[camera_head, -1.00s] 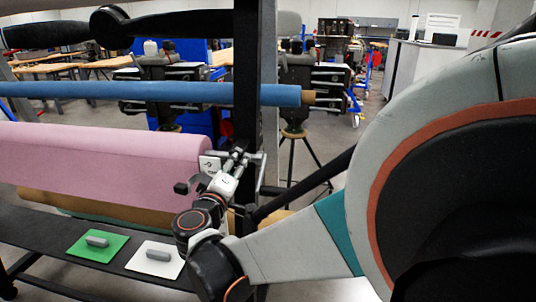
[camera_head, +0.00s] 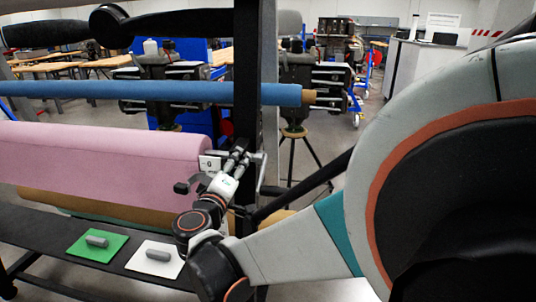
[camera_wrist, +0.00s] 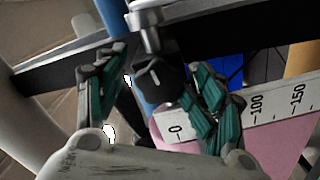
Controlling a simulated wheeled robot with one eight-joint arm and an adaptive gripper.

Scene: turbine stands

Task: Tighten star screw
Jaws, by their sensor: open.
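The star screw, a dark knob (camera_wrist: 155,80) with a light mark on its face, sits below a metal shaft in the wrist view. My gripper (camera_wrist: 150,95) is open, with one green-padded finger on each side of the knob. The right finger is close to the knob; I cannot tell whether it touches. In the head view my gripper (camera_head: 236,158) is at the black upright post (camera_head: 248,100), by the right end of the pink roll. The knob is too small to make out there.
A white scale plate (camera_wrist: 255,115) with numbers lies right of the knob. A green pad (camera_head: 98,246) and a white pad (camera_head: 155,260) lie on the dark shelf below.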

